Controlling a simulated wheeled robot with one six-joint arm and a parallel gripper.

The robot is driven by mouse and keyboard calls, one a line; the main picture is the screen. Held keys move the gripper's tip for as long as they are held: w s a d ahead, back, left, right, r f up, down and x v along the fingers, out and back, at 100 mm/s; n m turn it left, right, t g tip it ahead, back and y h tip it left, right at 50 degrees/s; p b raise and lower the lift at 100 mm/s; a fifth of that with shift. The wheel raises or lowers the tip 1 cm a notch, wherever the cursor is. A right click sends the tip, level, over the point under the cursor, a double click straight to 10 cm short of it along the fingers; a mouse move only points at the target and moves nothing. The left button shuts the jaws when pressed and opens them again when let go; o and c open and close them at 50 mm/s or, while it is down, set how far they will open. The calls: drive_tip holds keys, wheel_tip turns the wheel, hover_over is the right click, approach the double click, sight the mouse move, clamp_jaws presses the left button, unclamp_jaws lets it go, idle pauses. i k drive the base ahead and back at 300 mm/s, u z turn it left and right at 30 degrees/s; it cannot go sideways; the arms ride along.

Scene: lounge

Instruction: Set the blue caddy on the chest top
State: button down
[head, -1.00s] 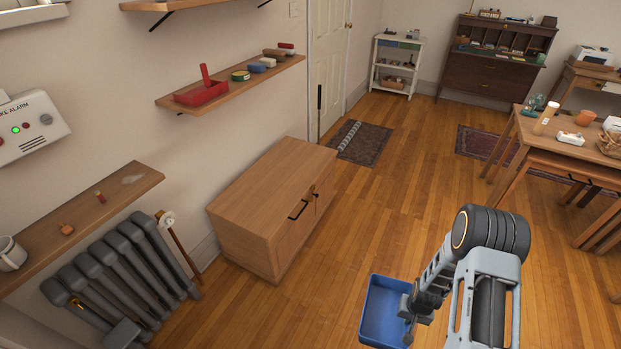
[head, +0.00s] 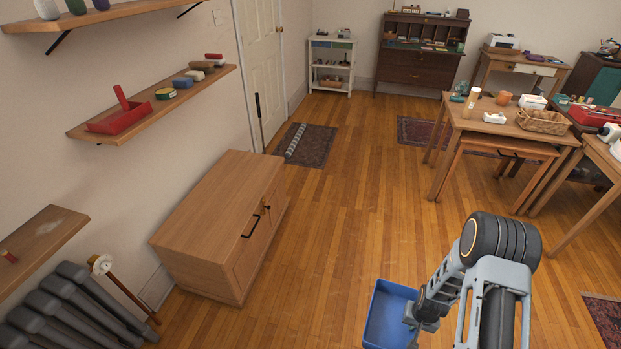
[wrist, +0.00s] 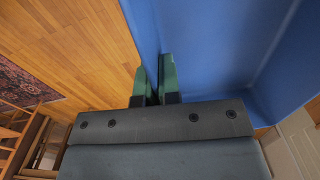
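The blue caddy (head: 388,312) is an open tray held in front of me, low in the head view, above the floor. My gripper (head: 412,312) is at its right side wall. In the wrist view the two green fingertips (wrist: 153,80) are close together, with the caddy's blue wall (wrist: 190,30) between and beyond them. The chest (head: 222,220) is a low wooden cabinet with black handles against the left wall. Its top (head: 215,190) is bare. The caddy is apart from the chest, to its right and nearer me.
A wall shelf (head: 150,112) with a red tray and several small items hangs above the chest. A dark radiator (head: 60,310) stands at near left. A wooden table (head: 500,128) with items is at right. Open wood floor (head: 330,220) lies between.

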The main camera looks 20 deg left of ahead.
sight(234, 195)
drive_tip(key=u, duration=0.25)
drive_tip(key=i, duration=1.8)
drive_tip(key=u, duration=0.85)
drive_tip(key=i, duration=1.3)
drive_tip(key=u, duration=1.9)
drive_tip(key=i, duration=0.7)
drive_tip(key=u, duration=0.65)
